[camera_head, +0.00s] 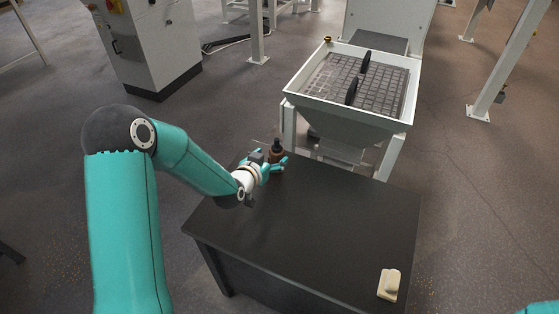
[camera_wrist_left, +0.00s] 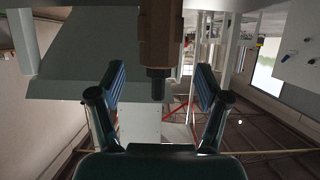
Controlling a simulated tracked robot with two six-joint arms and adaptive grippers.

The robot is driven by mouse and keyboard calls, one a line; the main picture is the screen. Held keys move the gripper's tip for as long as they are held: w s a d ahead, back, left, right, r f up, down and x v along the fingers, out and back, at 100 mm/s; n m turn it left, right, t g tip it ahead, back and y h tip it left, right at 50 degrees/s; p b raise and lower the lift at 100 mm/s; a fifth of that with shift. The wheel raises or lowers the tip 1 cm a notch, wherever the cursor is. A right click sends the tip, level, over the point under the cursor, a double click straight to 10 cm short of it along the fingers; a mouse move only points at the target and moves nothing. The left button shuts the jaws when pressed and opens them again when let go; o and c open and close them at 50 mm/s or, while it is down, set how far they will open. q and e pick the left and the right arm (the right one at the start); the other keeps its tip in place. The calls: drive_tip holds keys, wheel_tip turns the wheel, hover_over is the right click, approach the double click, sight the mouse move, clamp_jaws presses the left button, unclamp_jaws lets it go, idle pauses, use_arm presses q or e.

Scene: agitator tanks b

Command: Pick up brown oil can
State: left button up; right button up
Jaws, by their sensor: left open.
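The brown oil can (camera_head: 277,156) stands upright near the far edge of the black table (camera_head: 330,225), its dark top pointing up. My left gripper (camera_head: 275,168) is at the can, with its teal fingers to either side of it. In the left wrist view the can (camera_wrist_left: 160,38) hangs in from the top, upside down, in line with the gap between the open fingers (camera_wrist_left: 160,80). Clear space shows between the can and both finger pads. My right gripper is not in view; only a bit of teal shows at the lower right corner.
A cream-coloured block (camera_head: 389,284) lies at the table's near right corner. A white hopper with a grated top (camera_head: 358,85) stands just behind the table. A grey cabinet (camera_head: 150,45) stands at the back left. Most of the tabletop is clear.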

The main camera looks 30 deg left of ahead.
sight(274, 156)
use_arm(q)
drive_tip(key=x, duration=0.5)
drive_tip(key=shift+d+f, duration=0.1)
clamp_jaws()
idle(0.3)
